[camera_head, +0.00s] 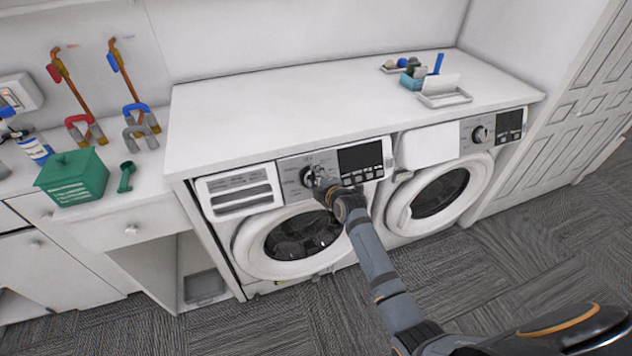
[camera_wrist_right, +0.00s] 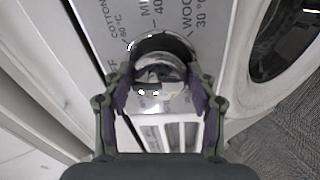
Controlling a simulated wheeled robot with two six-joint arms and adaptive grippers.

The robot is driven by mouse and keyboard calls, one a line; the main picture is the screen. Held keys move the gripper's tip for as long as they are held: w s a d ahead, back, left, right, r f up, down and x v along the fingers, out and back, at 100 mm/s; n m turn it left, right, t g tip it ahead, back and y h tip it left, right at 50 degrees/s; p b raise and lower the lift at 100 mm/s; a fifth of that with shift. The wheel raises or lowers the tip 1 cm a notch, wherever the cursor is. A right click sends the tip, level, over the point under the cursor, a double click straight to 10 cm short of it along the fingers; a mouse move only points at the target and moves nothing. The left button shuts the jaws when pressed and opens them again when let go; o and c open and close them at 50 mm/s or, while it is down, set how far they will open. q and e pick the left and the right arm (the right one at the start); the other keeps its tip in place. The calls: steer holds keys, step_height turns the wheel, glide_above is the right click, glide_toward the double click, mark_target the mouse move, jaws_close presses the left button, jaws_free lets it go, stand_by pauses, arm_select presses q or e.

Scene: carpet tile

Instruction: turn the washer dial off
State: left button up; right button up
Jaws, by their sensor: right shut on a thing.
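The washer (camera_head: 240,196) is the left of two white front-loaders under the white counter. Its dial (camera_head: 306,175) sits on the grey control panel, left of a dark display. My right gripper (camera_head: 322,185) reaches up to the panel at the dial and partly covers it. In the right wrist view, the dial (camera_wrist_right: 160,72) is a round shiny knob with printed programme labels around it. The fingers of my right gripper (camera_wrist_right: 158,95) are on both sides of it, shut on it. The dial's pointer mark cannot be made out. My left gripper is not in view.
A second machine (camera_head: 440,195) with its own dial (camera_head: 480,134) stands to the right. The counter (camera_head: 270,100) is mostly clear, with a white tray (camera_head: 445,97) and small items at its right. A green box (camera_head: 72,180) stands on the left cabinet.

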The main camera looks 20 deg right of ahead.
stand_by(0.3)
steer(key=o, duration=1.1)
steer(key=shift+o, duration=0.2)
steer(key=v, duration=1.2)
